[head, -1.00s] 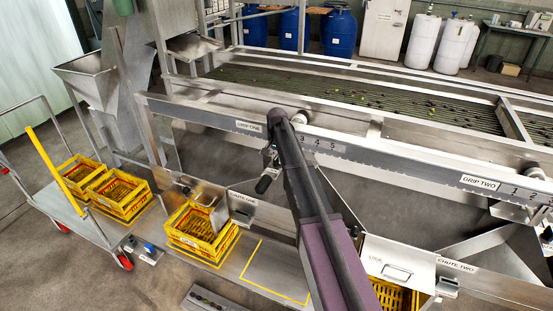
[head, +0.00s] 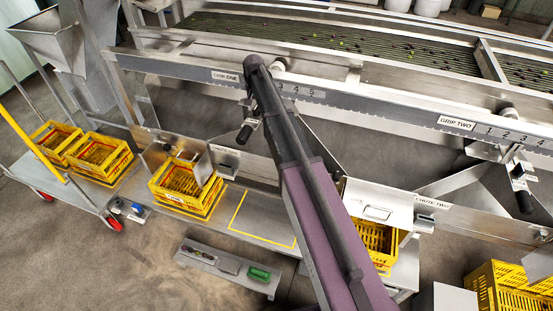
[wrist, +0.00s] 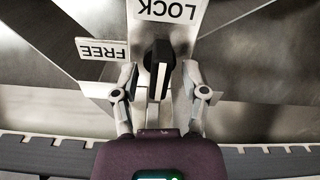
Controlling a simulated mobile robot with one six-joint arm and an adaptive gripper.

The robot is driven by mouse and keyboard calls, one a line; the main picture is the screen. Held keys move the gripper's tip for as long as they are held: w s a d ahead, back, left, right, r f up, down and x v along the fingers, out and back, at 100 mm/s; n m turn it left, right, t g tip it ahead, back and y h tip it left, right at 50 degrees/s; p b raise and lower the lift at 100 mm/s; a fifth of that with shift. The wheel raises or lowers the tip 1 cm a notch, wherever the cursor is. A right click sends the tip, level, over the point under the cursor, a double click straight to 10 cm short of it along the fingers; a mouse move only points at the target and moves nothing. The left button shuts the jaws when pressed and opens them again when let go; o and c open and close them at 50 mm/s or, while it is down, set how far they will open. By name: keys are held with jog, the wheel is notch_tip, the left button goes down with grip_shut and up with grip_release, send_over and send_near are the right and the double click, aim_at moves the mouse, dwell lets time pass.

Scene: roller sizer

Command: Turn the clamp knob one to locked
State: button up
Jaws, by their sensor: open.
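The clamp knob one (wrist: 160,68) is a black bar-shaped knob in the wrist view, lying roughly along the picture's vertical. A LOCK label (wrist: 168,8) sits above it and a FREE label (wrist: 102,50) to its left, both upside down. My gripper (wrist: 160,78) is open, with one finger on each side of the knob. I cannot tell whether the fingers touch it. In the head view my arm reaches to the rail beside the GRIP ONE label (head: 227,77), and it hides the gripper and knob.
A scaled metal rail (head: 370,105) runs across, with the GRIP TWO label (head: 456,122) and a second clamp (head: 518,165) at right. Below stand chutes, yellow crates (head: 185,190) and a small panel with a green button (head: 259,273). The floor at lower left is clear.

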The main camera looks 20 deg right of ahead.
aim_at(256, 107)
jog(key=n, duration=0.3)
jog(key=shift+n, duration=0.4)
jog(key=n, duration=0.3)
jog(key=shift+n, duration=0.4)
jog(key=n, duration=0.3)
jog(key=shift+n, duration=0.4)
jog(key=n, duration=0.4)
jog(key=shift+r+n+p, duration=0.35)
jog(key=shift+n, duration=0.05)
notch_tip(256, 107, up, 13)
jog(key=p, duration=1.3)
jog(key=s+f+m+b, duration=0.3)
jog(key=s, duration=0.7)
jog(key=s+f+m+b, duration=0.4)
jog(key=s, duration=0.7)
jog(key=s+f+m+b, duration=0.3)
jog(key=s+b, duration=0.1)
jog(key=s, duration=0.7)
jog(key=shift+f, duration=0.4)
